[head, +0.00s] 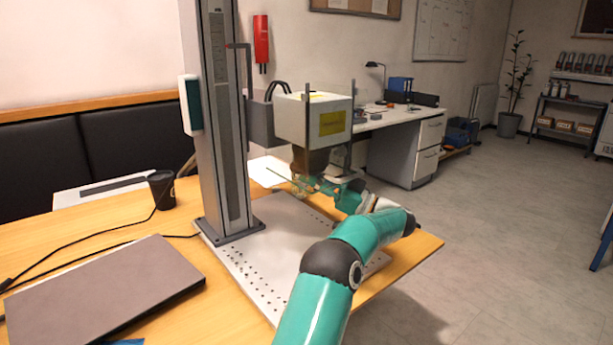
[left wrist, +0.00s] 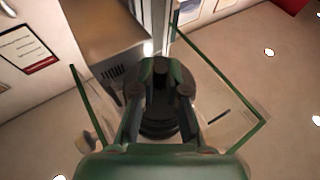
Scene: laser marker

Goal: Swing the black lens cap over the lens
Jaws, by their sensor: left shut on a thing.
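The white laser head (head: 313,118) with a yellow label hangs beside the tall grey column. Its dark lens housing (head: 311,160) points down under it. My left gripper (head: 300,180) is just below the housing, its arm reaching in from the front. In the left wrist view my left gripper (left wrist: 160,88) is shut on a small black part (left wrist: 160,72), which looks like the lens cap. Round dark rings (left wrist: 160,130) show between the fingers. The cap cannot be made out in the head view, and I cannot tell how it sits against the lens.
A grey column (head: 222,120) stands on a perforated base plate (head: 270,255) on the wooden table. Thin green guard rods (left wrist: 85,105) flank the gripper. A closed laptop (head: 105,290), a black cup (head: 161,189) and cables lie to the left.

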